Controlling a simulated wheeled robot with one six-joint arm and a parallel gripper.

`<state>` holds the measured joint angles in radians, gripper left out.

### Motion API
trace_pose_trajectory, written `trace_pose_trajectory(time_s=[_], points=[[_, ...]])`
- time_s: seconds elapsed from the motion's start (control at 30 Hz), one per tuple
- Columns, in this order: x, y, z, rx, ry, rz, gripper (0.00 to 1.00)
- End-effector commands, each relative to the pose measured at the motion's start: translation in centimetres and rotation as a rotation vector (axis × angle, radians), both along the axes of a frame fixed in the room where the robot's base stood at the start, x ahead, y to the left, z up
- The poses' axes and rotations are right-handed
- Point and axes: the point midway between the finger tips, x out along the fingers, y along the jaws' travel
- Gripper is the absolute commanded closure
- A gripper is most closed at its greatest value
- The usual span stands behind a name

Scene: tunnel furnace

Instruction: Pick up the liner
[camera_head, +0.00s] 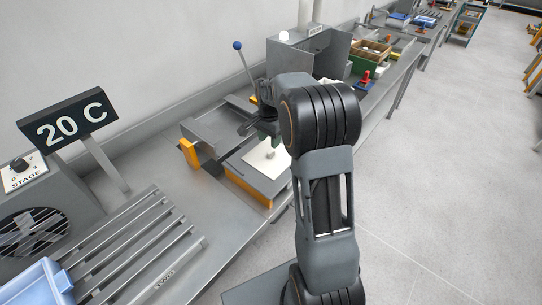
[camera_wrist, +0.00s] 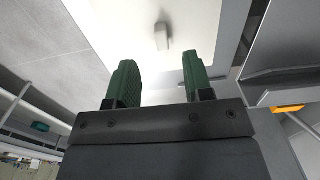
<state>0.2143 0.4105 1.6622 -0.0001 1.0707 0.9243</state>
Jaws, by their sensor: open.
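The liner looks like a flat white sheet (camera_head: 258,160) with a small pale knob standing up from it. It lies on a grey block with orange sides on the bench. In the wrist view the white sheet (camera_wrist: 115,25) fills the upper middle, and the knob (camera_wrist: 161,36) shows between and beyond the fingertips. My gripper (camera_wrist: 157,72) has two green fingers, spread apart with nothing between them. In the head view my gripper (camera_head: 268,134) is just above the sheet and the knob. My arm hides the right part of the sheet.
A lever with a blue ball (camera_head: 238,45) stands behind the block. A slatted rack (camera_head: 140,250) and a "20 C" sign (camera_head: 66,120) are at the left. A green bin (camera_head: 370,58) and red-handled item (camera_head: 366,77) lie farther along the bench. The floor at right is clear.

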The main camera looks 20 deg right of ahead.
Motion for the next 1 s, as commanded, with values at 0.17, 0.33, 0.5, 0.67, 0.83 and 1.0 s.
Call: trace_pose_trajectory(time_s=[0.17,0.33,0.5,0.67,0.83,1.0], points=[[0.0,0.0,-1.7,0.000,0.000,0.001,0.53],[0.0,0.1,-2.5,0.000,0.000,0.002,0.53],[-0.1,0.2,-4.6,0.001,0.003,0.003,0.53],[0.0,0.2,-6.5,0.000,0.000,0.002,0.53],[0.0,0.2,-7.3,0.000,-0.001,0.002,0.53],[0.0,0.2,-7.3,0.000,-0.002,0.002,0.53]])
